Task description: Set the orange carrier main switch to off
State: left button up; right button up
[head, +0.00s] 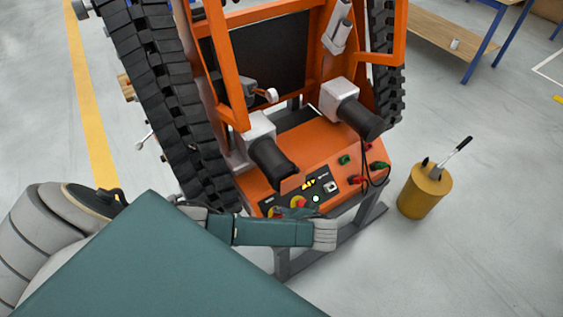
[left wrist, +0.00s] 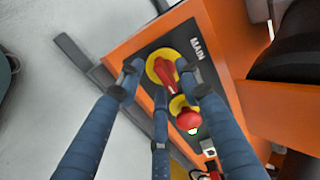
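The orange carrier (head: 330,148) stands in the middle of the head view, with a dark control panel on its front edge. The main switch, a red handle on a yellow disc (left wrist: 156,68), sits beside the "MAIN" label in the left wrist view. Its handle points along the panel, slightly tilted. My left gripper (left wrist: 162,82) is open, its blue fingers spread around the red handle, with a visible gap at the left finger. I cannot tell whether any finger touches it. In the head view my left gripper (head: 290,213) largely hides the switch. My right gripper is out of view.
A red button on a yellow base (left wrist: 187,120) sits close beside the switch, near the fingers. Two black handles (head: 272,157) stand above the panel. Cables and connectors (head: 372,170) are at its right. A yellow pot with tools (head: 424,192) stands on the floor to the right.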

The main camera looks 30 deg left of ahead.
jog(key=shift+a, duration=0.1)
pick_arm(q)
grip_shut()
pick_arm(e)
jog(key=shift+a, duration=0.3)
